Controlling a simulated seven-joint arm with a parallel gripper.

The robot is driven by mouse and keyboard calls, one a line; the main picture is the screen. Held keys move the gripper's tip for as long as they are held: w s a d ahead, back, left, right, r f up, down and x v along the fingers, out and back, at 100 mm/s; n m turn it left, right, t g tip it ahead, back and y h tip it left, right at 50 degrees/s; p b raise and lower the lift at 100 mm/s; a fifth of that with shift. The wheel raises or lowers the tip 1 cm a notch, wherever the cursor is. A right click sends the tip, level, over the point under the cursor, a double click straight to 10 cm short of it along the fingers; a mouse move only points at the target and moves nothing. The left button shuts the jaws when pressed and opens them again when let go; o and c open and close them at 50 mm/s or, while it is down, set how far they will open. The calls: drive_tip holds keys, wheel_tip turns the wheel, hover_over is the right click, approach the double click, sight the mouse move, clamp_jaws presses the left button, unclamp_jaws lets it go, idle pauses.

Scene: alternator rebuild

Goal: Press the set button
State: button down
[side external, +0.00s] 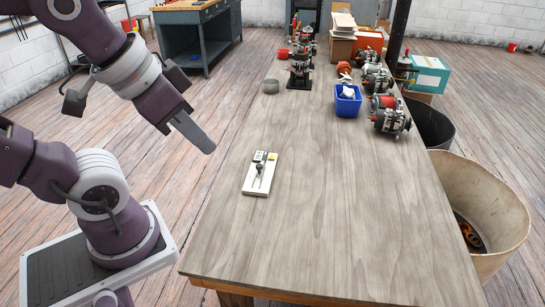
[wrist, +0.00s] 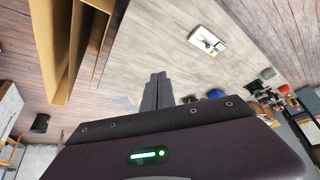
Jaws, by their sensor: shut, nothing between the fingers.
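A small white board (side external: 253,187) lies on the table's near part. It carries a small display unit with a dark screen, a yellow patch (side external: 272,157) and thin leads or probes. Which part is the set button is too small to tell. The board also shows in the wrist view (wrist: 197,40), towards the upper right. My gripper (side external: 208,147) is shut and empty, with its fingers together, high up and to the left of the board. Its fingers show in the wrist view (wrist: 157,82), well apart from the board.
The wooden table (side external: 330,220) is clear around the board. A blue bin (side external: 347,106), several alternators (side external: 388,115) and a dark stand (side external: 299,75) are farther back. A grey ring (side external: 271,87) lies near the left edge. Large tubs (side external: 485,200) stand right of the table.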

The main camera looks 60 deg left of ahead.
drive_tip(key=w+a+y, duration=0.1)
drive_tip(key=w+a, duration=0.4)
drive_tip(key=w, duration=0.6)
drive_tip(key=m+t+y, duration=0.2)
drive_tip(key=m+t, duration=0.1)
drive_tip(key=m, duration=0.2)
hover_over(270, 158)
wheel_tip(270, 158, down, 21)
drive_tip(key=shift+f, duration=0.2)
drive_tip(key=shift+f, duration=4.35)
drive_tip(key=shift+f, duration=0.45)
